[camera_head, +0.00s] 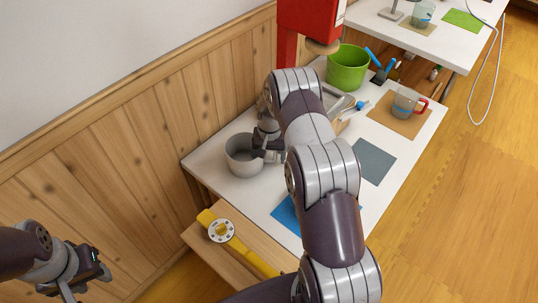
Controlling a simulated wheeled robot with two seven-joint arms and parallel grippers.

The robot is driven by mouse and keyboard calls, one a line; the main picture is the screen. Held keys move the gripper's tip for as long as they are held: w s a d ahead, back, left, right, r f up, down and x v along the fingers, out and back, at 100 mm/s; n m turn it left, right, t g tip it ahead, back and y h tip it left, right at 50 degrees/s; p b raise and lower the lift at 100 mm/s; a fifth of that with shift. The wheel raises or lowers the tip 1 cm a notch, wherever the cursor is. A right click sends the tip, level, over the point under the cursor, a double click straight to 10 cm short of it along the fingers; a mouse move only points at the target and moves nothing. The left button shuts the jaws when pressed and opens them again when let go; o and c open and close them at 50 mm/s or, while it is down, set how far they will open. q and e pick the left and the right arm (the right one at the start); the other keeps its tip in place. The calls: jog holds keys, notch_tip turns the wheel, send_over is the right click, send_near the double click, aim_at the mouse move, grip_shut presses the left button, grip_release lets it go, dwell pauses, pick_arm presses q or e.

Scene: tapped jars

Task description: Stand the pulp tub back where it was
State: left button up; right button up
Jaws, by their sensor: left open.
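A grey tub (240,166) stands upright on the near left part of the white table. I cannot tell by looks which one is the pulp tub. My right gripper (262,151) is at the right rim of the grey tub. Its fingers are small and partly hidden, so I cannot tell whether they grip the rim. My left gripper (84,280) is open and empty at the lower left, away from the table.
A red machine (310,18) stands at the back. A jug with a red handle (404,103) stands on a brown mat (384,122). A grey mat (374,163) and a blue mat (287,212) lie on the table, partly behind my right arm. A yellow tool (238,243) lies on a lower wooden shelf.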

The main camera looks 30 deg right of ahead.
jog(key=shift+r, duration=0.1)
dwell(0.5)
jog(key=shift+r+p, duration=3.1)
jog(key=shift+r, duration=0.85)
notch_tip(320, 180, up, 13)
jog(key=shift+d+f, duration=0.15)
jog(key=shift+f, duration=0.05)
